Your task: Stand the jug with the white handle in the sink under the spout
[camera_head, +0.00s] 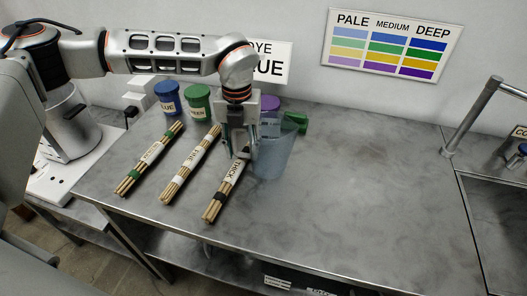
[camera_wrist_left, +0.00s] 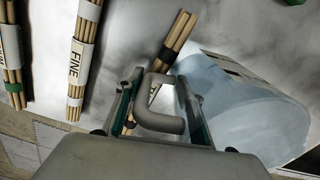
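A translucent blue-grey jug (camera_head: 274,152) stands upright on the grey worktop, right of the labelled cane bundles. In the left wrist view its body (camera_wrist_left: 235,105) is at the right, and its pale handle (camera_wrist_left: 160,105) lies between my fingers. My left gripper (camera_head: 240,152) points down at the jug's left side. In the left wrist view the left gripper (camera_wrist_left: 158,108) is open, with its fingers apart on either side of the handle. The sink (camera_head: 496,215) is at the right edge, with the grey spout pipe (camera_head: 472,112) behind it. My right gripper is not in view.
Cane bundles lie left of the jug: one with a green band (camera_head: 150,158), one marked FINE (camera_head: 190,163), and one marked THICK (camera_head: 226,190). The worktop right of the jug is clear.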

